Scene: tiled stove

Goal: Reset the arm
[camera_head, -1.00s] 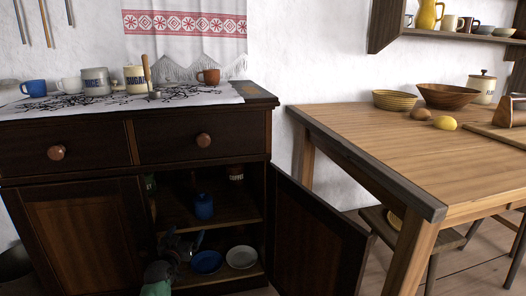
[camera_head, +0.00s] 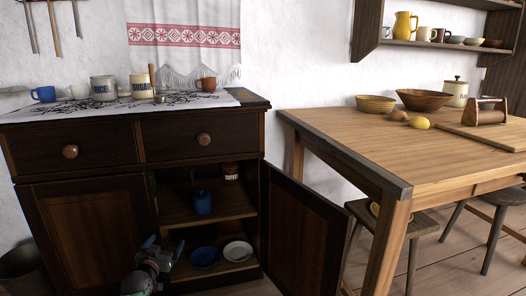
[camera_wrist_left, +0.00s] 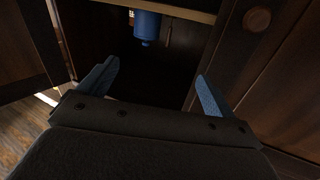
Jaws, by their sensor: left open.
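My left gripper (camera_head: 165,247) is low in front of the open right-hand compartment of the dark wooden cabinet (camera_head: 90,235). Its two blue fingers are spread, with nothing between them; they also show in the left wrist view (camera_wrist_left: 157,75). Inside the compartment, a blue jar (camera_head: 203,203) stands on the middle shelf and also shows at the top of the left wrist view (camera_wrist_left: 146,28). A blue plate (camera_head: 205,257) and a white plate (camera_head: 238,251) lie on the bottom, right of the gripper. My right gripper is out of view.
The cabinet door (camera_head: 302,235) stands open to the right, close to the wooden table (camera_head: 350,130). Cups and canisters stand on the cabinet's cloth-covered top. A stool (camera_head: 425,222) stands under the table. A dark bucket (camera_head: 22,268) is on the floor at left.

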